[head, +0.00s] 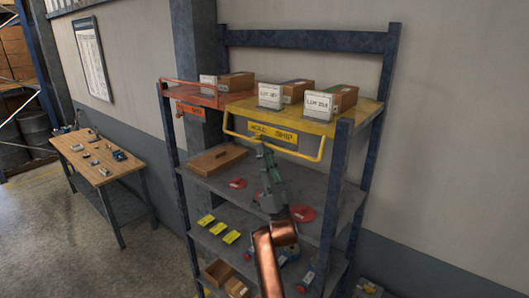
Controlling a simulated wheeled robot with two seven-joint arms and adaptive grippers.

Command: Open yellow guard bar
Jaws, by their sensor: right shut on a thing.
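The yellow guard bar (296,154) runs across the front of the yellow top shelf section (318,127), below a sign whose words look like "HOLD" and "SHIP". My right gripper (262,148) reaches up from below and is shut on the bar, left of its middle. The bar hangs slightly below the shelf's front edge. Boxes with white lot cards (270,95) stand on the yellow section behind the bar. My left gripper is out of view.
An orange shelf section (190,91) with its own bar adjoins on the left. Lower grey shelves hold a wooden tray (217,159), red discs (303,213) and yellow tags (231,237). A blue upright (335,190) stands right of my arm. A workbench (95,160) is at left.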

